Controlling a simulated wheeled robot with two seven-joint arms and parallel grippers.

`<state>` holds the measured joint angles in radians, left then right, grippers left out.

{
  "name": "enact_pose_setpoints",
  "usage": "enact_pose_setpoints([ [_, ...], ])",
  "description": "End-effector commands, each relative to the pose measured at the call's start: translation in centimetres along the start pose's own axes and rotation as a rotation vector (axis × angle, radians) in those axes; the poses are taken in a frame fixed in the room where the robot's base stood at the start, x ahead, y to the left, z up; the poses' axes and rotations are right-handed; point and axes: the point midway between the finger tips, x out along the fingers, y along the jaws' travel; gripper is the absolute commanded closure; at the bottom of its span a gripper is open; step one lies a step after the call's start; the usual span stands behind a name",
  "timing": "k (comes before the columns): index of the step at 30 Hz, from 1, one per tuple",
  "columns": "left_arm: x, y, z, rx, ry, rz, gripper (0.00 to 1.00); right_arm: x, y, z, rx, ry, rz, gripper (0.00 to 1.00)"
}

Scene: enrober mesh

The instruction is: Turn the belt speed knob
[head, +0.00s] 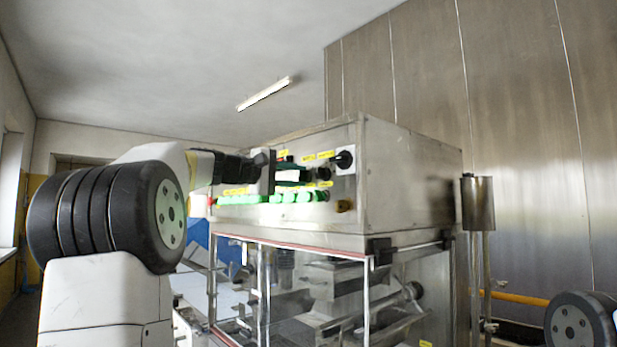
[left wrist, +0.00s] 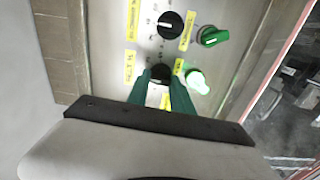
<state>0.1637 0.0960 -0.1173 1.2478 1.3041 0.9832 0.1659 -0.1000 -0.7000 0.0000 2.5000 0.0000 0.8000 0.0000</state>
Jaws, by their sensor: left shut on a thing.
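The control panel (head: 265,186) is the front of a steel machine's upper box, with knobs and yellow labels too small to read surely. My left gripper (head: 305,176) reaches it from the left. In the left wrist view its green fingers (left wrist: 164,84) are shut on a black knob (left wrist: 160,71), one finger on each side; they partly cover the knob. My right gripper is not in view.
A green switch (left wrist: 212,37) and a lit green one (left wrist: 197,82) sit close beside the fingers. The clear-walled lower housing (head: 320,290) is underneath. A steel cylinder on a post (head: 478,203) stands at right.

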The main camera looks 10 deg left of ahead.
Motion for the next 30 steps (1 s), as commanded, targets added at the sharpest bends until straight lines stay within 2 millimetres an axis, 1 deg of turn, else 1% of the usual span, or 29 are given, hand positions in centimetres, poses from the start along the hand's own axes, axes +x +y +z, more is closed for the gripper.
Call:
enact_pose_setpoints([
  [7,-0.01,-0.13,-0.06,-0.048,0.001,-0.002,1.00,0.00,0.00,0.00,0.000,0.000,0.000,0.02],
  [19,0.00,-0.16,-0.06,-0.053,0.001,-0.003,1.00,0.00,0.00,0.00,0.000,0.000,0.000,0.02],
  [20,0.00,-0.16,-0.06,-0.053,0.001,-0.003,0.71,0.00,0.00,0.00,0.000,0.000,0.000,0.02],
  [21,0.00,-0.15,-0.06,-0.053,0.001,-0.003,0.63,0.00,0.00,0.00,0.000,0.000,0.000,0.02],
  [23,0.00,-0.14,-0.05,-0.053,0.001,-0.002,0.51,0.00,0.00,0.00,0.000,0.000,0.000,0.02],
  [30,-0.07,-0.08,-0.02,-0.052,0.000,-0.001,0.51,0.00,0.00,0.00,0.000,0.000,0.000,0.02],
])
